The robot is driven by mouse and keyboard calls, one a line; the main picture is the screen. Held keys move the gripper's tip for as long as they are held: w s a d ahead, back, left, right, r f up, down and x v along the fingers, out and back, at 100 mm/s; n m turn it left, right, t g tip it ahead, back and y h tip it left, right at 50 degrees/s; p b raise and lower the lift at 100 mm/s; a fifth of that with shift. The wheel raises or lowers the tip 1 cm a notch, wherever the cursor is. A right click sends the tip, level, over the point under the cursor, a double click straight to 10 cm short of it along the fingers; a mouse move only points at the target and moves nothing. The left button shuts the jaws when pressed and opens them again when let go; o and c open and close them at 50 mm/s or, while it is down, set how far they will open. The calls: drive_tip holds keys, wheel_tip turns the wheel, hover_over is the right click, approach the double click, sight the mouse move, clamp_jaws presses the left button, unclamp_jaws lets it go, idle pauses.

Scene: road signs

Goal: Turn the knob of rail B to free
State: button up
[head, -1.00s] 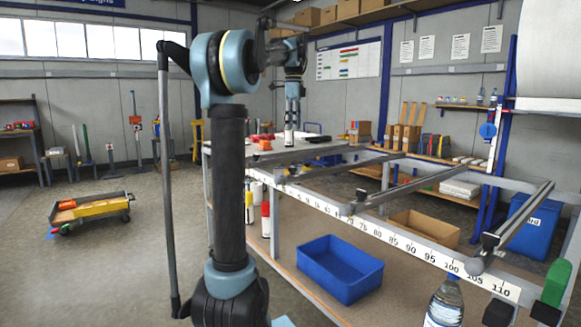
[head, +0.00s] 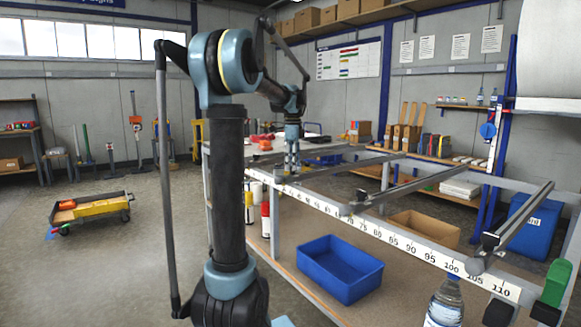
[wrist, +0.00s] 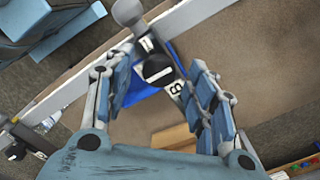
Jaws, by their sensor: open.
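In the wrist view a black round knob (wrist: 157,70) with a white bar across it sits on a narrow rail. A white label that reads as B (wrist: 176,88) is beside the knob, and a grey ball-shaped end (wrist: 127,12) tops the rail. My gripper (wrist: 160,74) is open, with one finger on each side of the knob; I see no clear contact. The bar lies slanted to the rail; no word for free is legible.
A white numbered scale (head: 400,243) runs along the bench's front beam. Two more rails (head: 415,187) (head: 515,225) stand to the right. A blue bin (head: 340,268) and a cardboard box (head: 425,228) are below. A water bottle (head: 445,302) stands at the front right.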

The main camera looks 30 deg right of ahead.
drive_tip(key=shift+f, duration=0.35)
drive_tip(key=c, duration=1.1)
